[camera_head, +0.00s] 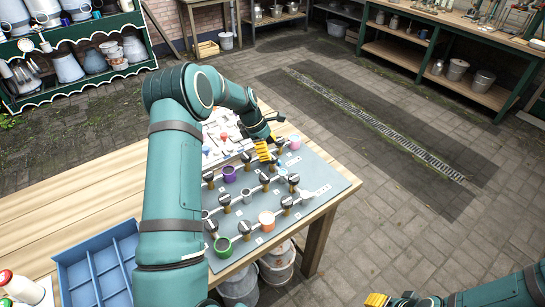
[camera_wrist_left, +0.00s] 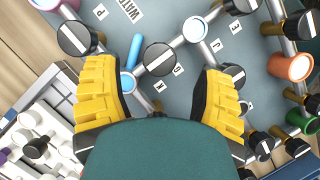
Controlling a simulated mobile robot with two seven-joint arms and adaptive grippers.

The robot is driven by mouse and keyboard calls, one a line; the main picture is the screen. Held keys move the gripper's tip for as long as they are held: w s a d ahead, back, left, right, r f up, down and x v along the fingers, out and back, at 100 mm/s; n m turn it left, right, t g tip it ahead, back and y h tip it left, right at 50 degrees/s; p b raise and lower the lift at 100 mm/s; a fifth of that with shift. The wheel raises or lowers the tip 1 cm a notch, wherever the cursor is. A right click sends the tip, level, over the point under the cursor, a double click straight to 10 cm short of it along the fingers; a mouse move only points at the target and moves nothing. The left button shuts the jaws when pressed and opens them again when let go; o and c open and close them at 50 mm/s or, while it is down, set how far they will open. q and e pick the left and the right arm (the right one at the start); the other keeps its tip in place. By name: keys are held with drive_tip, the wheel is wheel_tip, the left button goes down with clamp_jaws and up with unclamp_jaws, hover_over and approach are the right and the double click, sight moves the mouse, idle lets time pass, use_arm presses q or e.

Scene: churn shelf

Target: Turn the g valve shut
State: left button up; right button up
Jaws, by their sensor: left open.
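A grey valve board (camera_head: 335,178) lies on the wooden table, with rows of black round valve knobs on pipes between coloured cups. My left gripper (camera_head: 263,146) is over its far part, open and empty. In the left wrist view, a black knob (camera_wrist_left: 160,58) shows between the two yellow fingers, apart from both. The white line on it runs roughly along its pipe. My right gripper (camera_head: 378,299) shows only partly at the bottom edge.
Neighbouring knobs (camera_wrist_left: 75,37) and (camera_wrist_left: 232,76) stand close to the fingers. A purple cup (camera_head: 229,173), an orange cup (camera_head: 266,220) and a green cup (camera_head: 223,246) are on the board. A blue divided tray (camera_head: 70,258) is at the table's left. My left arm hides part of the table.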

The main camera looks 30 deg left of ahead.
sight(273, 156)
use_arm(q)
drive_tip(key=shift+x, duration=1.8)
clamp_jaws()
